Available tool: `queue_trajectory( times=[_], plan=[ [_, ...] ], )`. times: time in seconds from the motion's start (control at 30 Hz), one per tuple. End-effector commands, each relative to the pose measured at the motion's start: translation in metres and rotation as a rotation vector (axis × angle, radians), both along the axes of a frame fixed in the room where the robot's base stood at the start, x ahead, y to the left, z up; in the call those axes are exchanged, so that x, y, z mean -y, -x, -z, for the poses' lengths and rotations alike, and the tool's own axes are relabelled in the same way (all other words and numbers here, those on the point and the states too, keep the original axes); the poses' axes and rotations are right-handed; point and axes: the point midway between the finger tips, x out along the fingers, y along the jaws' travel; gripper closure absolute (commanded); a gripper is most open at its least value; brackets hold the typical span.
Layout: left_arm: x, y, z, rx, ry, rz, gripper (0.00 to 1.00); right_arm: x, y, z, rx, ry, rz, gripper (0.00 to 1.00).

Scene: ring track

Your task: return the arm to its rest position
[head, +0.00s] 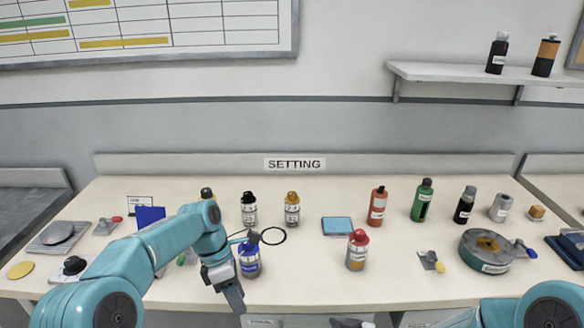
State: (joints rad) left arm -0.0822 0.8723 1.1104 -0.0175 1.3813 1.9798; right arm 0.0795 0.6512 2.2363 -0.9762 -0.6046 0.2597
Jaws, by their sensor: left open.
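My left arm (130,262) reaches in from the lower left and bends down over the front of the bench. My left gripper (236,302) points down near the bench's front edge, open, with nothing seen between its fingers. It is just left of and in front of a blue bottle (250,264), partly overlapping it in the view. My right arm (545,306) shows only at the bottom right. A dark tip at the bottom edge (346,323) seems to be my right gripper, mostly cut off.
The bench (310,288) holds several bottles, including a red-capped one (357,250), a red one (377,206) and a green one (422,200). A blue pad (337,226) and a round green-grey reel (485,251) lie there too. The front middle strip is clear.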

Motion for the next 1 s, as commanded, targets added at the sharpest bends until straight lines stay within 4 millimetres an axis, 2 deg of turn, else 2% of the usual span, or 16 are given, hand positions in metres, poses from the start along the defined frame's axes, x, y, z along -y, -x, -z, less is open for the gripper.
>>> queue_trajectory(
  times=[0.03,0.17,0.2,0.27,0.3,0.43,0.5,0.57,0.6,0.67,0.8,1.0],
  plan=[
    [-0.005,0.012,0.023,-0.035,0.004,0.014,0.57,0.001,0.008,0.013,-0.053,-0.005,0.024,0.05],
    [-0.015,0.057,0.093,-0.076,0.049,0.109,0.57,0.008,0.034,0.055,-0.224,-0.010,0.116,0.05],
    [-0.016,0.077,0.117,-0.076,0.073,0.160,0.57,0.010,0.046,0.070,-0.291,-0.008,0.153,0.05],
    [-0.016,0.113,0.151,-0.060,0.119,0.255,0.57,0.015,0.067,0.092,-0.396,0.001,0.211,0.05],
    [-0.015,0.137,0.170,-0.037,0.151,0.326,0.57,0.018,0.082,0.106,-0.467,0.009,0.251,0.05],
    [-0.005,0.221,0.213,0.097,0.257,0.606,0.57,0.027,0.135,0.142,-0.693,0.052,0.372,0.05],
    [0.001,0.262,0.223,0.212,0.301,0.796,0.57,0.032,0.164,0.155,-0.808,0.082,0.433,0.05],
    [0.007,0.284,0.226,0.326,0.315,0.970,0.57,0.036,0.183,0.162,-0.882,0.107,0.477,0.05],
    [0.009,0.292,0.226,0.401,0.312,1.078,0.57,0.038,0.192,0.164,-0.917,0.120,0.503,0.05],
    [0.009,0.294,0.226,0.509,0.287,1.221,0.57,0.042,0.200,0.165,-0.955,0.136,0.530,0.05],
    [0.005,0.267,0.228,0.691,0.184,1.458,0.57,0.045,0.207,0.166,-0.986,0.155,0.546,0.05],
    [0.004,0.260,0.229,0.738,0.166,1.565,0.57,0.045,0.207,0.166,-0.980,0.161,0.532,0.05]
  ],
)
